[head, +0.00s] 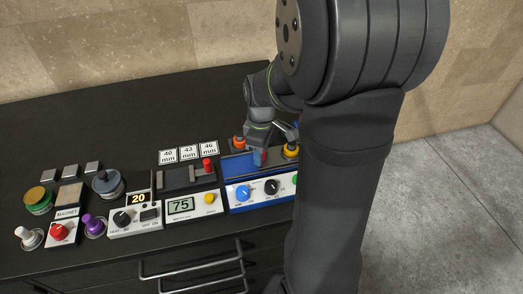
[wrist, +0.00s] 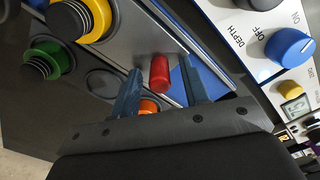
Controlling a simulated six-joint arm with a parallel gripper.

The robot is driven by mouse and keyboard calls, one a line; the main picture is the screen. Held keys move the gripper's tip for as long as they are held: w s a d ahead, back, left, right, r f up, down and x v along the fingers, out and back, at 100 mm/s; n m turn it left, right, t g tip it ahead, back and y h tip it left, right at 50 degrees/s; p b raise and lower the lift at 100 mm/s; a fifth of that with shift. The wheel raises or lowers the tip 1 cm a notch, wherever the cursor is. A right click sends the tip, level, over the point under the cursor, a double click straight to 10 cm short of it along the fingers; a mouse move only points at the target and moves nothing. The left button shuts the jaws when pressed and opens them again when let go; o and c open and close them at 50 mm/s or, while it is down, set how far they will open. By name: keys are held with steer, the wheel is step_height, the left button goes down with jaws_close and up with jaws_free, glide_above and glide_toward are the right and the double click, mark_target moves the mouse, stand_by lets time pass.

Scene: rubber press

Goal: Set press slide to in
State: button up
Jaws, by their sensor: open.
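The press is a blue and grey unit (head: 236,168) right of centre in the head view, with a white control panel along its front. A red upright handle (wrist: 160,73) stands on its slide in the wrist view. My gripper (wrist: 160,68) is open, with one blue-grey finger on each side of the red handle. Gaps show between the handle and both fingers. In the head view my gripper is over the press, and my arm hides the press's right end. The foot of the handle is hard to make out.
A blue depth knob (wrist: 289,47) sits on the press panel. Yellow (wrist: 88,18), green (wrist: 45,60) and orange (wrist: 149,106) round parts stand close to my fingers. Left of the press is a dark unit with another red-topped handle (head: 207,164). Several knobs and jars fill the left.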

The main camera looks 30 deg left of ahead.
mark_target(275, 156)
jaws_close()
steer(key=shift+w+d, duration=1.45)
steer(key=shift+w, duration=0.05)
jaws_free()
steer(key=shift+d, duration=0.1)
step_height(275, 156, up, 17)
steer(key=shift+r, duration=0.2)
